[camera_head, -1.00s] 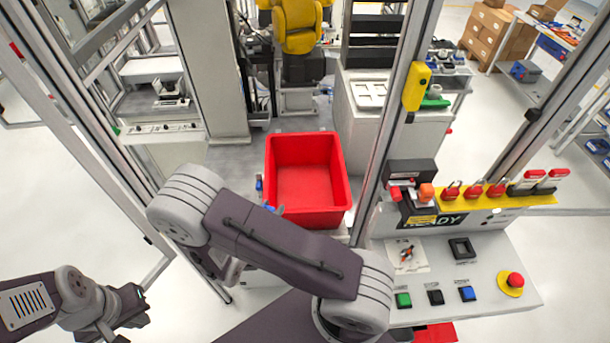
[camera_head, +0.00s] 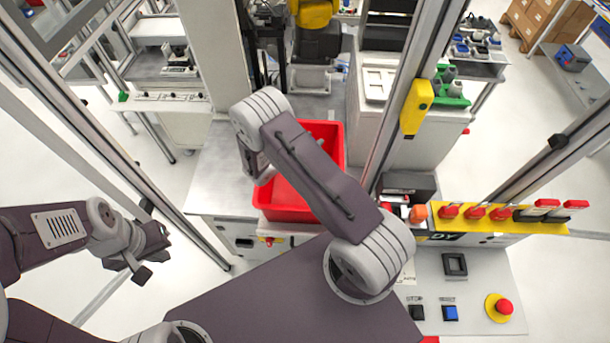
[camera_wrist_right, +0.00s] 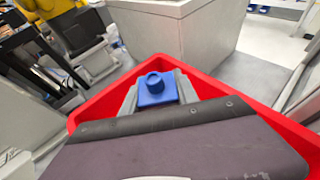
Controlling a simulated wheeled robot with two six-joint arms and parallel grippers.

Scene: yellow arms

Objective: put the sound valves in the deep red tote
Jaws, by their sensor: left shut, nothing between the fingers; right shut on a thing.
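The deep red tote (camera_head: 285,213) stands on a grey bench, partly covered by my right arm in the head view. Its red wall also shows in the right wrist view (camera_wrist_right: 208,86). My right gripper (camera_wrist_right: 157,90) is shut on a blue valve (camera_wrist_right: 155,82) with a round top. The tote's walls show around and behind the valve; its height above the floor of the tote cannot be told. In the head view the right fingers and the valve are hidden. My left gripper (camera_head: 133,271) is shut and empty, at the left, away from the bench.
A control panel with a red stop button (camera_head: 504,307) is at the right. An upright frame post (camera_head: 412,95) with a yellow box stands right of the tote. A yellow robot arm (camera_head: 315,14) is behind. A green tray (camera_head: 452,98) holds small parts at the back right.

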